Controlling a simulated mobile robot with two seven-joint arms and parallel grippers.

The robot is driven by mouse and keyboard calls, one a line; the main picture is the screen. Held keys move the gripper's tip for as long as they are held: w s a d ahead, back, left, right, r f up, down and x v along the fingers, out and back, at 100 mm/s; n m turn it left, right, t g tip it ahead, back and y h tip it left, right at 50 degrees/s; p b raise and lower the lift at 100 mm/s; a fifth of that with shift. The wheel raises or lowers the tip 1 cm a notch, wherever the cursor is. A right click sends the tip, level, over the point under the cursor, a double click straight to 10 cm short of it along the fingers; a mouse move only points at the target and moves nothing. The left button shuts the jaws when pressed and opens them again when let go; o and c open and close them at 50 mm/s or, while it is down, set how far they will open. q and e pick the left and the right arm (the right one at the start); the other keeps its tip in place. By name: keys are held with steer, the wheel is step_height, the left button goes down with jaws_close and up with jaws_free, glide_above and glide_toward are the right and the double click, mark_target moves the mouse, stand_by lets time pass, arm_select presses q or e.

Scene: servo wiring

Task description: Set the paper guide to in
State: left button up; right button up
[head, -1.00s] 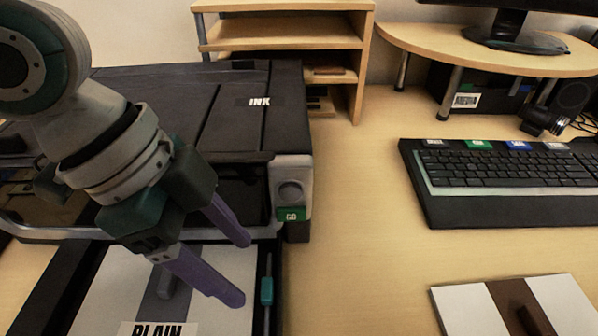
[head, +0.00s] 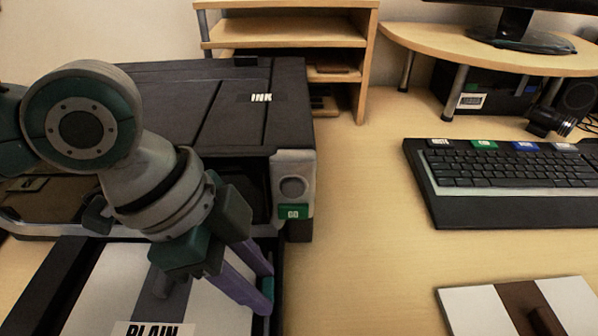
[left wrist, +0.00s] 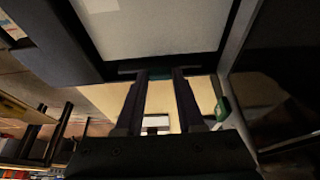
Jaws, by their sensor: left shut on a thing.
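The paper guide (head: 268,285) is a small teal slider on the right edge of the paper tray (head: 55,265), mostly hidden by my fingers. My left gripper (head: 265,291) has its purple fingers on either side of it and is shut on it. In the left wrist view, the teal guide (left wrist: 158,75) shows between the fingertips at the tray's edge. A white paper stack with a grey band and a label reading PLAIN (head: 152,329) lies in the tray, left of the guide. My right gripper is not in view.
The black printer (head: 185,90) with an INK lid and a green GO button (head: 293,212) stands behind the tray. A keyboard (head: 510,185) and a white-and-brown block (head: 480,305) lie to the right. The desk between is clear.

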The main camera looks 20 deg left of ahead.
arm_select(q)
jaws_close()
